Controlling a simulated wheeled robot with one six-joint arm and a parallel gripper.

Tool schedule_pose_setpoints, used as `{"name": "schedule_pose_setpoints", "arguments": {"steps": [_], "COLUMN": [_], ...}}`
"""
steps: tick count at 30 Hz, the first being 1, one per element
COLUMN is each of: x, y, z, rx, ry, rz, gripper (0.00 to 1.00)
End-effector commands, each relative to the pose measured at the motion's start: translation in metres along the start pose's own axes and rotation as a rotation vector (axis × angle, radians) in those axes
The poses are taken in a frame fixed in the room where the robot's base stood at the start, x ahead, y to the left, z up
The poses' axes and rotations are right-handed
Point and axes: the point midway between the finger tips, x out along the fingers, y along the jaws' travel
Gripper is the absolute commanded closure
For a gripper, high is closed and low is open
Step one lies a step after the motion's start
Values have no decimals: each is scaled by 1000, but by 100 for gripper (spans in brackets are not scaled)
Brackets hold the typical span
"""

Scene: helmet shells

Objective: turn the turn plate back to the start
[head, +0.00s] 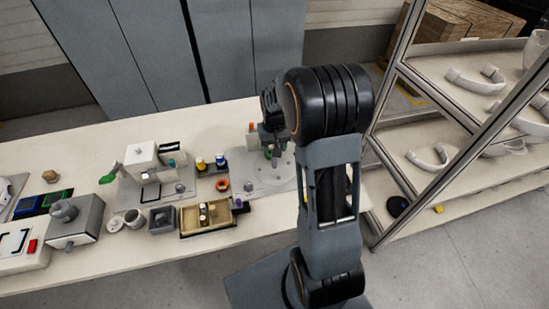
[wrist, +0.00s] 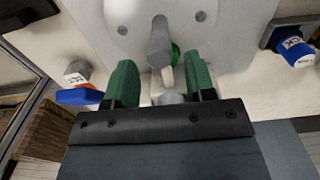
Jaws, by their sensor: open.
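The turn plate appears to be the light grey round plate (head: 273,174) at the right end of the table in the head view, partly hidden by my arm. My gripper (head: 270,148) is above it, pointing down. In the wrist view a pale plate (wrist: 225,35) with screw heads fills the top, and a grey post (wrist: 160,42) stands out from it. My gripper (wrist: 162,78) shows two green fingers, open and apart. The post is just beyond the fingertips, roughly centred between them. Whether they touch it I cannot tell. A green round part (wrist: 176,53) shows behind the post.
Left of the plate are a red ring (head: 222,185), yellow and blue capped pots (head: 201,164) and a tan tray (head: 190,222) with small parts. A metal-framed shelf (head: 425,95) with white helmet shells stands right of the table.

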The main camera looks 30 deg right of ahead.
Motion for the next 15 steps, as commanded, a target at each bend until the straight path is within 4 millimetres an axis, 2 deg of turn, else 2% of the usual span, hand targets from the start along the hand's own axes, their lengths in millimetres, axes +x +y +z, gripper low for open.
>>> {"name": "schedule_pose_setpoints", "arguments": {"steps": [1, 6, 15], "x": [10, 36, 58], "y": [0, 0, 0], "z": [1, 1, 0], "rx": [0, -1, -1], "ry": [-5, -3, 0], "rz": [0, 0, 0], "gripper": [50, 50, 50]}}
